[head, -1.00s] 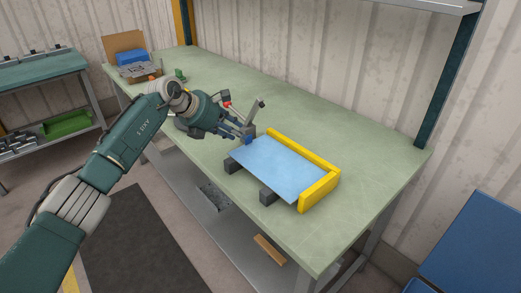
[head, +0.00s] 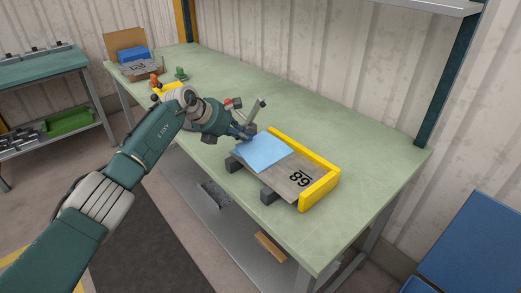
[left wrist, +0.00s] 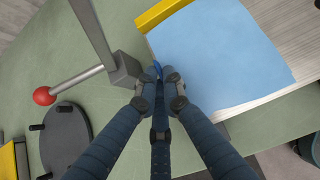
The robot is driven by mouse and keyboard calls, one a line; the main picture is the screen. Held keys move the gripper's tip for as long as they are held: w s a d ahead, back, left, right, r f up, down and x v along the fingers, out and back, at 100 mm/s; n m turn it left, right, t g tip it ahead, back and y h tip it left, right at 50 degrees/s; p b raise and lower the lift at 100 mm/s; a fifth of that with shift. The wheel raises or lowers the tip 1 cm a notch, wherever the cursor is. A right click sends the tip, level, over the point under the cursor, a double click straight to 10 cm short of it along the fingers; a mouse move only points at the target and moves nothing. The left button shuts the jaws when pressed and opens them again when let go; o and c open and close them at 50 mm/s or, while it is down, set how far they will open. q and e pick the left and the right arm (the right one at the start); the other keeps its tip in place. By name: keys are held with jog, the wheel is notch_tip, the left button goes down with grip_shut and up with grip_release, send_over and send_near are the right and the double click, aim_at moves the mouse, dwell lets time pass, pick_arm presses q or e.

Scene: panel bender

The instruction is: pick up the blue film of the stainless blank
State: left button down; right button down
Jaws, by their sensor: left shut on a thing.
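The stainless blank (head: 301,176) lies on dark support blocks (head: 267,194) on the green bench, against a yellow angled stop. Its right part is bare grey metal with a black number. The blue film (head: 262,152) covers the left part of the blank, by my left gripper (head: 246,137). In the left wrist view the film (left wrist: 222,52) spreads right of my left gripper (left wrist: 158,84), with bare blank (left wrist: 288,28) beyond. My left gripper is shut at the film's edge, on a small dark-blue bit (left wrist: 157,68), mostly hidden between the fingers. My right gripper is out of view.
The yellow stop (head: 320,187) borders the blank's far and right sides. A red-knobbed lever (left wrist: 43,96) and grey post stand close beside my left gripper. A cardboard box (head: 140,70) and small items sit at the bench's far left. The bench (head: 375,160) is clear at right.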

pick_arm(q)
jog(key=shift+r, duration=0.5)
notch_tip(320, 180, up, 3)
jog(key=shift+w+a+f+b, duration=0.1)
jog(key=shift+f+b, duration=0.05)
jog(key=shift+b, duration=0.85)
jog(key=s+a+b, duration=0.4)
jog(key=s+a, duration=0.8)
jog(key=shift+s+d+r+p, duration=0.15)
jog(key=shift+r+p, duration=0.4)
jog(key=shift+r, duration=0.25)
jog(key=shift+s+d+r+p, duration=0.1)
jog(key=shift+d+r+p, duration=0.05)
jog(key=shift+r+p, duration=0.55)
jog(key=shift+s+d+r+p, duration=0.15)
jog(key=shift+r+p, duration=0.3)
jog(key=shift+r, duration=0.6)
